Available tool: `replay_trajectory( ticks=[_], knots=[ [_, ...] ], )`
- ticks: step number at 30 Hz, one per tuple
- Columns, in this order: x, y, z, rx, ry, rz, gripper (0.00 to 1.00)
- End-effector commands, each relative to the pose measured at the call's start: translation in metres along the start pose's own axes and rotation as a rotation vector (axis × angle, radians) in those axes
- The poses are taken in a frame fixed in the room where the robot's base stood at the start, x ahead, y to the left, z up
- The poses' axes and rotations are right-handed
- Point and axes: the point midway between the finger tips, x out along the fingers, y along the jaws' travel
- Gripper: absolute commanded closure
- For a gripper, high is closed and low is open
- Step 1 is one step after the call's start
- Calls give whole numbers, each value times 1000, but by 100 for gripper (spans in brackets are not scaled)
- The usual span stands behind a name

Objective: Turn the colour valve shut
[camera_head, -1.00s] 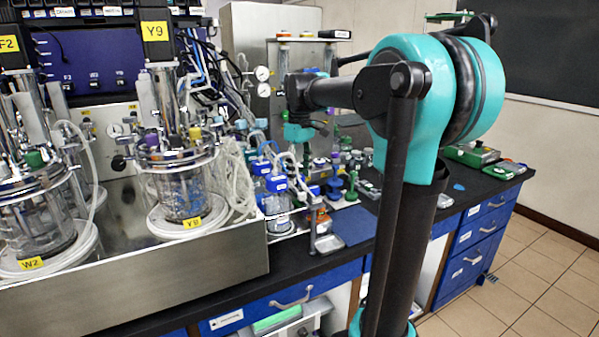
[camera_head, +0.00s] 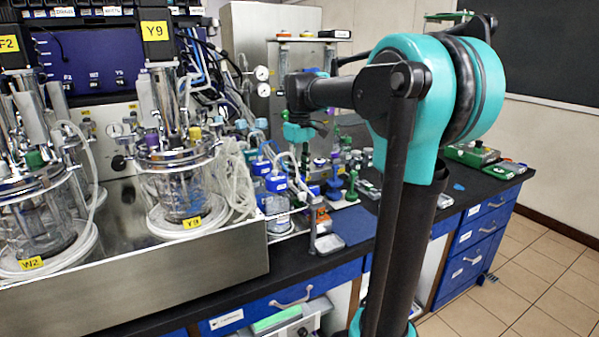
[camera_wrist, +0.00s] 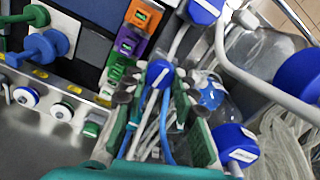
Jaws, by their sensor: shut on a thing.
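In the wrist view, my gripper (camera_wrist: 160,95) reaches in among the bottles and tubes, its two grey-and-green fingers on either side of a blue knob-like part (camera_wrist: 160,73). The fingers are shut on this blue part; white and blue tubes run below it between them. I cannot tell for sure whether it is the colour valve. A blue-and-green handled fitting (camera_wrist: 42,47) shows at the upper left. In the head view, my gripper (camera_head: 303,140) points down above the bench behind the blue-capped bottles (camera_head: 276,184); its fingertips are hard to make out there.
Blue-capped glass bottles (camera_wrist: 262,55) and a white tube crowd the right of the wrist view. Orange, purple and green blocks (camera_wrist: 130,40) stand in a row ahead. Glass bioreactor Y9 (camera_head: 185,190) stands left on a steel base. A blue mat (camera_head: 352,226) lies clear.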

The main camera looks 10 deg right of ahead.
Motion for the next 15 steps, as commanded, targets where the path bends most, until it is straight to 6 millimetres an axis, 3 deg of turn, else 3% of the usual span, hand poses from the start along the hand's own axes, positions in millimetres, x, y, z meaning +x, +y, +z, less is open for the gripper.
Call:
replay_trajectory(
  ticks=[15],
  knots=[
    [0,0,0,442,0,0,100]
  ],
)
